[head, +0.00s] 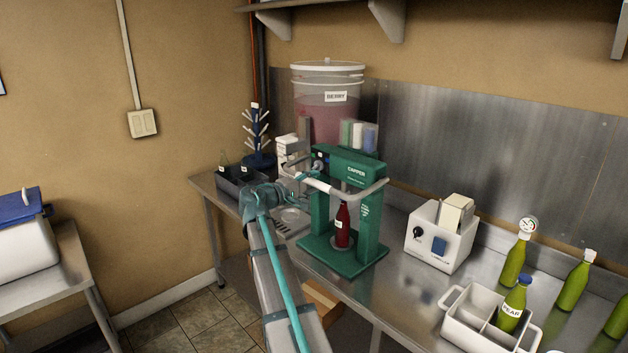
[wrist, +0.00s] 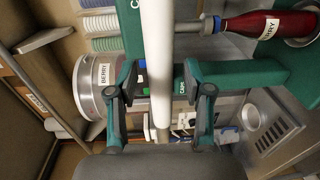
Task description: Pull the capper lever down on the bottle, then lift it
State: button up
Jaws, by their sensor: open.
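The green capper (head: 371,222) stands on the steel bench. A red bottle (head: 342,228) stands upright on its base, under the head; its BERRY label shows in the wrist view (wrist: 268,26). The capper lever (head: 322,187) is a grey U-shaped bar with a white grip, held out in front of the capper's top. My gripper (head: 298,188) is at the left part of this grip. In the wrist view the white grip (wrist: 158,50) runs between my two open fingers (wrist: 160,82), with gaps showing on both sides. Contact with the grip cannot be told.
A BERRY bucket (head: 327,112) stands behind the capper. A white box device (head: 438,238) is to its right. Farther right are a white bottle carrier (head: 470,322) and several green bottles. A dark crate (head: 232,188) and a blue drying tree (head: 256,140) are at left.

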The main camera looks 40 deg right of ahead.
jog(key=shift+d, duration=0.55)
grip_shut()
